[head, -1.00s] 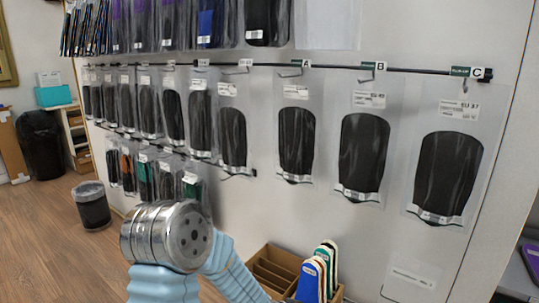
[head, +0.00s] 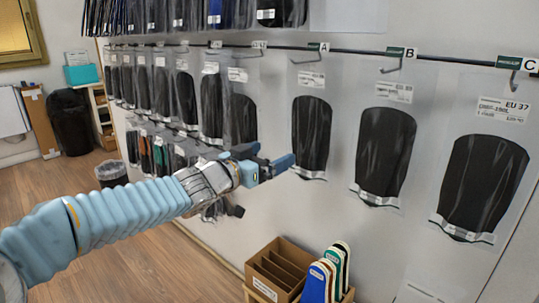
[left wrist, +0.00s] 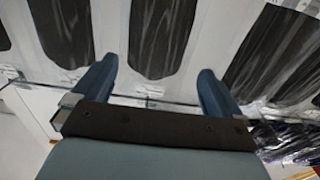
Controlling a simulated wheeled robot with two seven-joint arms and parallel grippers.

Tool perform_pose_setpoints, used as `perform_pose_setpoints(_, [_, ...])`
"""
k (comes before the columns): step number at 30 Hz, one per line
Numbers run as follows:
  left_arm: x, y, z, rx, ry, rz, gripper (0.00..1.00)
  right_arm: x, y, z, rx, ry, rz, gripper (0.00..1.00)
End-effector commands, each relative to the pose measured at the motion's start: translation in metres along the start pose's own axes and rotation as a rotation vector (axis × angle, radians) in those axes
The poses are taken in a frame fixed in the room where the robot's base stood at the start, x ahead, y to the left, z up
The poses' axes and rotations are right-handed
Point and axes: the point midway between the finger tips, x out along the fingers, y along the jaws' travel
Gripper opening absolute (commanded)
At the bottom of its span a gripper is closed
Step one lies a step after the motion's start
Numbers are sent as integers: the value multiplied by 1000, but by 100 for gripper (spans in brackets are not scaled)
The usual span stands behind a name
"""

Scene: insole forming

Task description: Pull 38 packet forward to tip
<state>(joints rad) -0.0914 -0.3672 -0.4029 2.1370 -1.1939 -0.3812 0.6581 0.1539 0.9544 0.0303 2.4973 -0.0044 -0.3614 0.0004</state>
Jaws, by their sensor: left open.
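Clear packets with black insoles hang from hooks on the wall rail. The packet under hook A (head: 311,130) carries a small label that seems to read 38. The packet under hook B (head: 384,150) has a label that seems to end in 39. The packet under hook C (head: 482,185) reads EU 37. My left gripper (head: 281,161) is at the lower left of the A packet, and I cannot tell if it touches. In the left wrist view the left gripper (left wrist: 154,70) is open, with a packet's black insole (left wrist: 160,35) beyond and between its fingers. My right gripper is not in view.
More packets (head: 185,98) hang close together to the left, with another row above. A cardboard divider box (head: 283,268) and coloured insoles (head: 325,275) stand below. A waste bin (head: 111,174) stands on the open floor at left.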

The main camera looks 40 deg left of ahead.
Motion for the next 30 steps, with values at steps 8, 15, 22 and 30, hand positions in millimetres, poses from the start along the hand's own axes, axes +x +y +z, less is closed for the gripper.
perform_pose_setpoints(8, [11,0,2,0,-3,0,100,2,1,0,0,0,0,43])
perform_pose_setpoints(15, [54,1,2,1,-5,2,100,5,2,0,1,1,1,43])
perform_pose_setpoints(22, [99,1,1,0,-4,2,100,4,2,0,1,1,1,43])
perform_pose_setpoints(30, [132,1,1,0,-2,1,100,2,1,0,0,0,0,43])
